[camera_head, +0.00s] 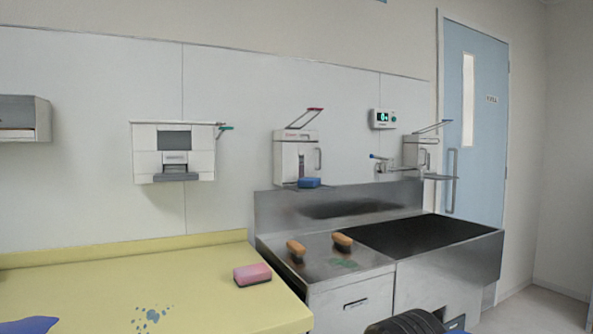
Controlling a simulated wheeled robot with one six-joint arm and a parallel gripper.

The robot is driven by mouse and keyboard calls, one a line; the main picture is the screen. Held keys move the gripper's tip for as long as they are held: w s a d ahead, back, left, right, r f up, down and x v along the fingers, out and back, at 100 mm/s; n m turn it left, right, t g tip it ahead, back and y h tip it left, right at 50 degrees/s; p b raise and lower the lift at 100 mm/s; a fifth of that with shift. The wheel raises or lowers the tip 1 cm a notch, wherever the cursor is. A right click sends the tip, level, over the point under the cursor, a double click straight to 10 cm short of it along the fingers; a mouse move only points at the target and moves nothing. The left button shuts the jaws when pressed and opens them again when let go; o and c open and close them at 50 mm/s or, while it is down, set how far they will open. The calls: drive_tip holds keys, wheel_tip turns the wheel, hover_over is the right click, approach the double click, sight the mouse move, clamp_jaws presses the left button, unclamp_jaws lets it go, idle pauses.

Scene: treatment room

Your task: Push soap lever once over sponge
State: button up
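A second dispenser (412,152) with a grey wire lever (433,127) hangs further right above the sink. A pink sponge (252,274) lies on the yellow surface. The frame does not show which dispenser holds soap. My gripper is not recognisable in the view.
Two orange-brown brush-like blocks (342,240) lie on the steel counter (320,268), left of the dark sink basin (420,233). A wide white dispenser (195,140) with a green lever hangs left. A black ribbed object (405,323) shows at the bottom edge.

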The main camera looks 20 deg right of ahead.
clamp_jaws()
idle(1.4)
